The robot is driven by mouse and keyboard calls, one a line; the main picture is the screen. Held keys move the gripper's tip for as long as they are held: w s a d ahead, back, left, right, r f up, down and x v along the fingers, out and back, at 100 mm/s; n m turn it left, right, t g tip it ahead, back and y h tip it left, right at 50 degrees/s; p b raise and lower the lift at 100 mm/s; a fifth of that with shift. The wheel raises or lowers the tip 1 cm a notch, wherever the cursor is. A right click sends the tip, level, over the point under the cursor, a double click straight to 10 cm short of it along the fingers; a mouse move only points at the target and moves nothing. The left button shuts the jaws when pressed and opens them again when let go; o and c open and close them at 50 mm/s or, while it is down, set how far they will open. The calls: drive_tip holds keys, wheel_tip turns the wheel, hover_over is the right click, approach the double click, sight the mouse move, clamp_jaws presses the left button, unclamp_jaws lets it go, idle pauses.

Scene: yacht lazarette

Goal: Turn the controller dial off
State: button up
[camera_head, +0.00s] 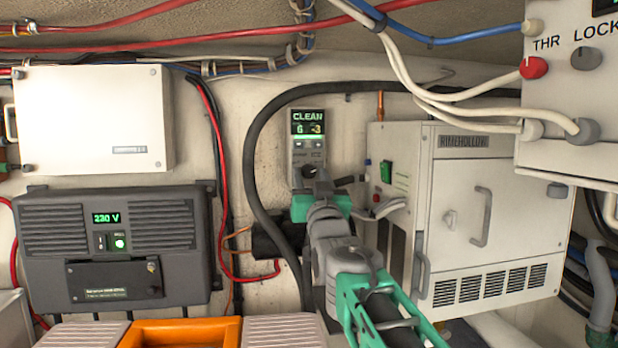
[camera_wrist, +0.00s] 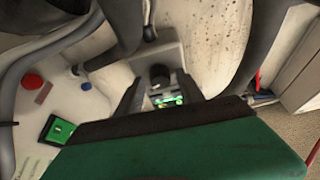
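The controller (camera_head: 308,140) is a slim grey panel on the back wall, with a lit display reading "CLEAN" and the figures 6 and -3. Its dark round dial (camera_head: 309,171) sits low on the panel, just above my gripper (camera_head: 318,184), which partly covers the panel's lower end. In the wrist view the dark dial (camera_wrist: 160,72) lies between the two dark fingers of my gripper (camera_wrist: 158,80). The fingers stand apart with gaps on both sides of the dial, so my gripper looks open and empty. I cannot tell the dial's setting or its exact distance.
A thick black hose (camera_head: 262,130) arches close around the controller. A white cabinet (camera_head: 480,215) with a green switch stands to the right. A grey 230 V unit (camera_head: 150,240) and a white box (camera_head: 95,120) hang on the left. An orange tray (camera_head: 185,333) lies at the front.

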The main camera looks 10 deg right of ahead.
clamp_jaws()
idle(0.3)
